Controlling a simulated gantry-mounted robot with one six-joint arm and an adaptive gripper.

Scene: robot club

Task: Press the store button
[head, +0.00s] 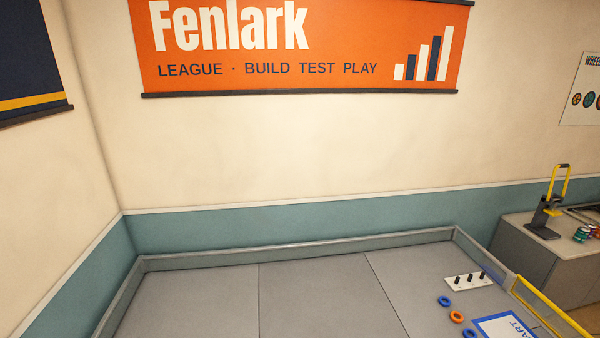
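No button marked as a store button can be made out in the head view. My gripper is not in view.
A walled grey tile field (310,290) fills the bottom. At its right are a white plate with black pegs (470,281), blue and orange rings (456,317) and a blue-bordered sheet (490,324), cut off. A yellow frame (548,305) edges the wall. A bench (530,244) bears a yellow-handled device (550,207).

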